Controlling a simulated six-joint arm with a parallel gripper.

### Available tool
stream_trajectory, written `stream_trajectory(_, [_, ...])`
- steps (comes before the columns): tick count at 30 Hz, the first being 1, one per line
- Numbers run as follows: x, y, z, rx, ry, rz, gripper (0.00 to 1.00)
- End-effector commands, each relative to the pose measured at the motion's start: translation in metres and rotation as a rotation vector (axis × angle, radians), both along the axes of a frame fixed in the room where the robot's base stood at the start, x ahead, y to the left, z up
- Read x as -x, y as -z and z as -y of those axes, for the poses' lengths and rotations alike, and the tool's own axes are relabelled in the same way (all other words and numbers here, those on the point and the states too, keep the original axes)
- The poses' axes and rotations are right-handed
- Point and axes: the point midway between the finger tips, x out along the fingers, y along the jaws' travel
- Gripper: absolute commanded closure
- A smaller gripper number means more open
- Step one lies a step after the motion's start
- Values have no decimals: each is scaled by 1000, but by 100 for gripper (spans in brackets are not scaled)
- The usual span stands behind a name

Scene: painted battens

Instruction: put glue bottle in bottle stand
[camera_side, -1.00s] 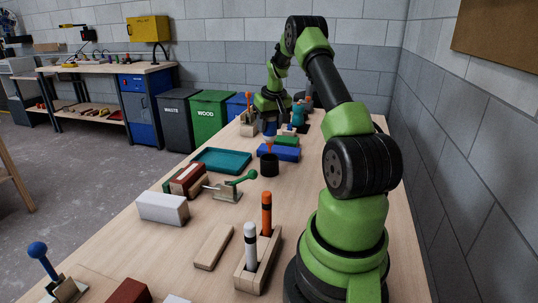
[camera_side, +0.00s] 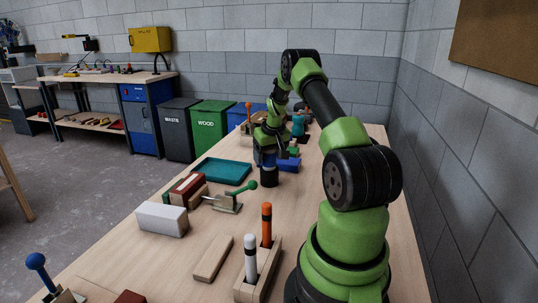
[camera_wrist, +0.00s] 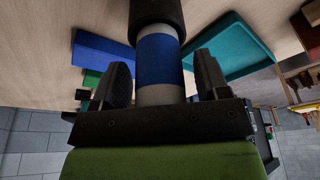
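The glue bottle (camera_wrist: 157,60), pale with a blue label, stands upside down in line with the black bottle stand (camera_wrist: 157,10) in the wrist view. Its lower end is inside the round stand, which also shows in the side view (camera_side: 269,179). My gripper (camera_wrist: 163,75) has one finger on each side of the bottle. The fingers look open, with a narrow gap beside the bottle, clearest on the right. In the side view, my gripper (camera_side: 266,156) is low, just above the stand. The bottle's nozzle is hidden.
A teal tray (camera_side: 222,171) lies left of the stand, and a blue block (camera_side: 288,165) is close behind it. A green-handled toggle clamp (camera_side: 230,202) is nearer the camera. Bare bench lies in front of the stand.

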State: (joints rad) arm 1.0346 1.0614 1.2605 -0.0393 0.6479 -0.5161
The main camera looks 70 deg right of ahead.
Motion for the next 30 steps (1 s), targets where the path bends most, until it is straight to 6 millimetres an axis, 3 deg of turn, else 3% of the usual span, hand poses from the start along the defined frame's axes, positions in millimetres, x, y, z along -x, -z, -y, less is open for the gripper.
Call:
stream_trajectory(11, [0, -8, 0, 2, 0, 1, 31])
stream_trajectory(24, [17, -93, -17, 4, 2, 2, 31])
stream_trajectory(30, [22, -115, -22, 2, -1, 1, 31])
